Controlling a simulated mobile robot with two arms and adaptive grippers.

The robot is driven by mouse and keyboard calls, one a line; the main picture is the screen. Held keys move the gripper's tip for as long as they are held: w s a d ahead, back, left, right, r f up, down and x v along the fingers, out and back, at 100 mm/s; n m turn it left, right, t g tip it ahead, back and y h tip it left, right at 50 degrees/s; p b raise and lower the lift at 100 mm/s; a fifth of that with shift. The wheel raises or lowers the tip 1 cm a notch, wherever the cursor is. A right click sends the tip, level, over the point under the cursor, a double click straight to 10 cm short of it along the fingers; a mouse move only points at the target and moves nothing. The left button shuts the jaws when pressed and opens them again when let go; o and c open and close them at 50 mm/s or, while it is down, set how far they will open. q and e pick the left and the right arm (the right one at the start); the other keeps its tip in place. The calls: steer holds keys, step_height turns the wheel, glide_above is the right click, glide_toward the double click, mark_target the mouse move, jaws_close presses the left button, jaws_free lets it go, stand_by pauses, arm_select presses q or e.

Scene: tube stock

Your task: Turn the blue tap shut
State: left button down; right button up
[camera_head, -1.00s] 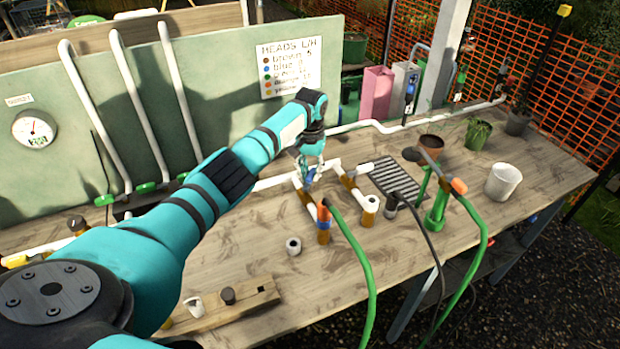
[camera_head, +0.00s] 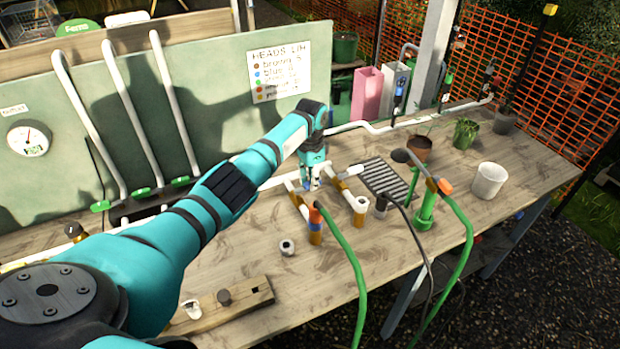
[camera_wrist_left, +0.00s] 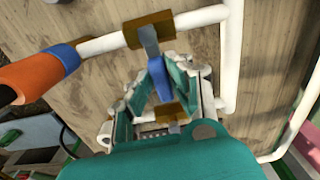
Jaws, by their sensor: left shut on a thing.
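The blue tap's lever (camera_wrist_left: 152,55) shows in the left wrist view, running from a brass-coloured fitting on the white pipe down between my teal fingers. My left gripper (camera_wrist_left: 157,88) is shut on this lever. In the head view my left gripper (camera_head: 313,184) is low over the white pipework on the bench and mostly hides the tap; only a small bit of blue shows. The lever's exact angle to the pipe is hard to tell. My right gripper is not in view.
An orange-and-blue hose connector (camera_head: 316,226) with a green hose stands just in front of the pipework. A black drain grate (camera_head: 384,179) and green-based stand (camera_head: 426,209) are to the right. A white pot (camera_head: 489,180) is farther right.

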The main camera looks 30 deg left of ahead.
arm_select(q)
steer(key=shift+w+d+r+m, duration=0.1)
steer(key=shift+d+m, duration=0.05)
steer(key=shift+m, duration=0.15)
stand_by(0.4)
steer(key=c, duration=1.2)
jaws_free()
steer(key=shift+c, duration=0.2)
steer(key=shift+r, duration=0.1)
step_height(320, 180, up, 12)
steer(key=shift+f, duration=0.2)
